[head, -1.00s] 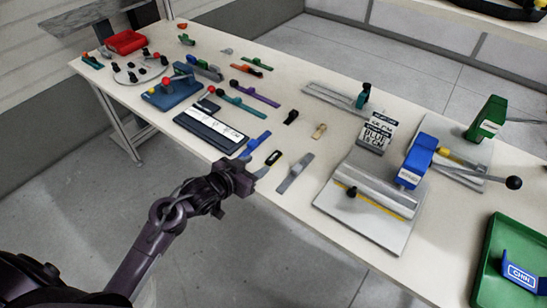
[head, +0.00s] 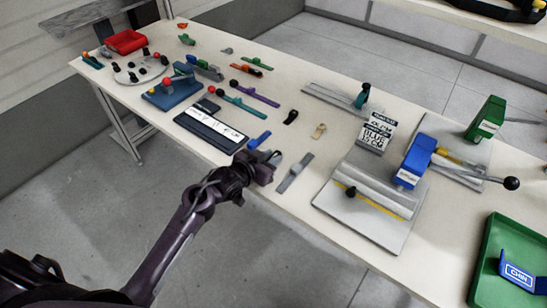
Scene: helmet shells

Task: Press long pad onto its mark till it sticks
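I cannot tell for sure which piece is the long pad, and I see no clear mark for it. A grey strip (head: 295,172) lies flat near the table's front edge, just right of my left gripper. A short blue strip (head: 259,140) lies just behind the gripper. My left gripper (head: 270,160) is at the front edge of the table, low over it, apart from the grey strip. Its fingers are too small and dark to show whether they are open or shut. It hides the spot where a small black and yellow piece lay. My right gripper is out of view.
A black and white labelled tray (head: 210,130) is left of the gripper. A grey press plate with a blue block (head: 413,160) and a black-knobbed lever (head: 512,183) stand right. A green tray (head: 483,270) holds a blue CHIN piece (head: 519,277). Table between is mostly clear.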

